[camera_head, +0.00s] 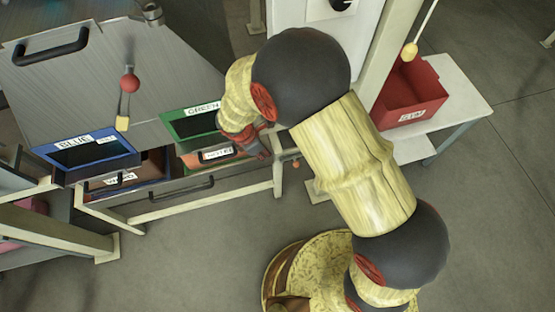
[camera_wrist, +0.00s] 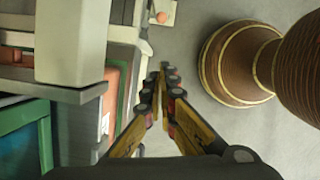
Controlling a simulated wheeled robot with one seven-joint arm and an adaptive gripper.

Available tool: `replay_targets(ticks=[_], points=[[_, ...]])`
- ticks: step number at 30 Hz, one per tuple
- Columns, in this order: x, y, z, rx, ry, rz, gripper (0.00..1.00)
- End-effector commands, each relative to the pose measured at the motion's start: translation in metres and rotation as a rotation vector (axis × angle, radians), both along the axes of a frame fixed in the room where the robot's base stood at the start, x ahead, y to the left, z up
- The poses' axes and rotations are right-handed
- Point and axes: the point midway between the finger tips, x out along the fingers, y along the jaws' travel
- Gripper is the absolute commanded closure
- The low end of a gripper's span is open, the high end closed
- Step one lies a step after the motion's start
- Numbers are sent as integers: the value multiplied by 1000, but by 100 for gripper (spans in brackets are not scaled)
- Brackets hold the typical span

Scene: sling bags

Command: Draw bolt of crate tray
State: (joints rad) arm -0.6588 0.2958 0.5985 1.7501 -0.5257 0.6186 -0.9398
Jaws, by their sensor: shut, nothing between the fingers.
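An orange-brown tray (camera_head: 228,160) with a white label sits under the green bin in the head view. Its orange front (camera_wrist: 113,88) shows at the left of the wrist view. My gripper (camera_head: 265,152) is beside the right end of this tray, near the table's corner. In the wrist view its fingers (camera_wrist: 167,75) meet at the tips, with nothing between them. A small orange knob (camera_head: 296,163) lies just right of the gripper; an orange ball (camera_wrist: 162,17) shows beyond the fingertips. I cannot tell which part is the bolt.
A blue bin (camera_head: 98,165) and a green bin (camera_head: 182,116) sit along the bench edge. The bench has dark drawer handles (camera_head: 180,190) and a pale leg (camera_head: 278,178). A red bin (camera_head: 433,82) stands on a white table at right. Grey floor (camera_head: 215,255) is open in front.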

Motion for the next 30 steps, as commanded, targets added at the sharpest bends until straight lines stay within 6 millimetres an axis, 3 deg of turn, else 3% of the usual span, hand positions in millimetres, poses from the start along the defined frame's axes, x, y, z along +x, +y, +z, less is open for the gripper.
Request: replay_targets(ticks=[30], points=[[25, -51, -188, -1, 2, -3, 100]])
